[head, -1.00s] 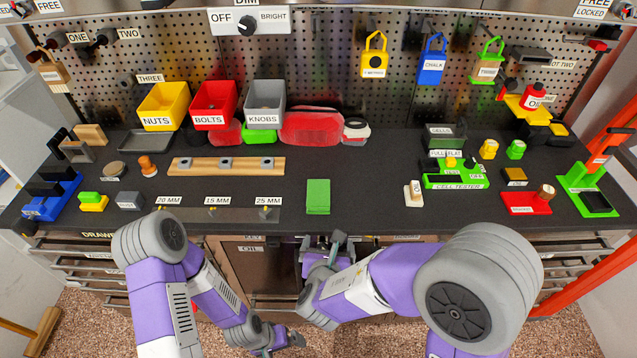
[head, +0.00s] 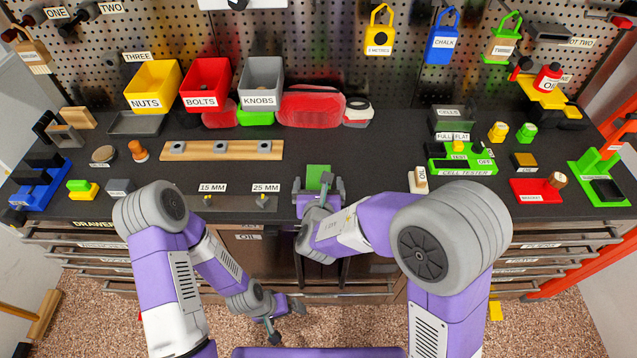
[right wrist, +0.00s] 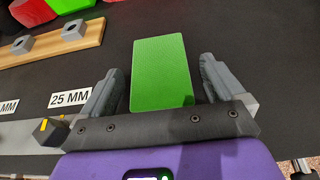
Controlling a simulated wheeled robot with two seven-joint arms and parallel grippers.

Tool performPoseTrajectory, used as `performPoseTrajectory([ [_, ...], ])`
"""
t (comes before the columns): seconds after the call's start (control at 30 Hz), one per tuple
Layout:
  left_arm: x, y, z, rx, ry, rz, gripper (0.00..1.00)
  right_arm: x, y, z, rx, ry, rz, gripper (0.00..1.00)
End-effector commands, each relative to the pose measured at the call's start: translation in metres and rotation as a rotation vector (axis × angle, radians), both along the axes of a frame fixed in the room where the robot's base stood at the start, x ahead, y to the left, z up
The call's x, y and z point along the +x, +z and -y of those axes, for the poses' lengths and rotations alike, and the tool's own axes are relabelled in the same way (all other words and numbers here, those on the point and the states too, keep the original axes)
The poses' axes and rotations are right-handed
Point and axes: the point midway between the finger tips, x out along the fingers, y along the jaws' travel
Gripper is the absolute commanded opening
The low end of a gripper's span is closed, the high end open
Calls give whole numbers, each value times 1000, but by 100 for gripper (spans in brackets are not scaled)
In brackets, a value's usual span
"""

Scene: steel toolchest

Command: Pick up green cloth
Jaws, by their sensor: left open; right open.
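The green cloth (head: 318,173) is a flat green rectangle on the dark worktop near its front edge. In the right wrist view the cloth (right wrist: 161,72) lies ahead of and between the two spread fingers. My right gripper (head: 319,184) is open and empty at the cloth's near side; it also shows in the right wrist view (right wrist: 156,85). In the head view the gripper hides the near part of the cloth. My left gripper (head: 286,322) is low in front of the drawers, open and empty, away from the worktop.
A grey strip (head: 225,203) labelled 15 MM and 25 MM lies left of the cloth. A wooden bar (head: 225,156) with grey blocks is behind it. A red cloth-like item (head: 312,108) lies at the back. Worktop around the cloth is clear.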

Motion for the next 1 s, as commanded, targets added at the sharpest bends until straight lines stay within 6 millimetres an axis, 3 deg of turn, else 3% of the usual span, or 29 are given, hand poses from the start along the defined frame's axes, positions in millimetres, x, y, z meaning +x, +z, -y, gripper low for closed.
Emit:
performPoseTrajectory([
  [0.2, 0, 0, 0, 0, 0, 0, 99, 1, 0, 0, 0, 0, 0, 96],
  [0.57, 0, 0, 0, 0, 0, 0, 99, 1, 0, 0, 0, 0, 0, 41],
  [0.83, 0, 2, 0, 0, 0, 0, 99, 1, 4, 0, 2, -1, 1, 40],
  [1.0, 0, 12, 0, 0, 0, 0, 99, 1, 31, 0, 4, 0, 4, 40],
])
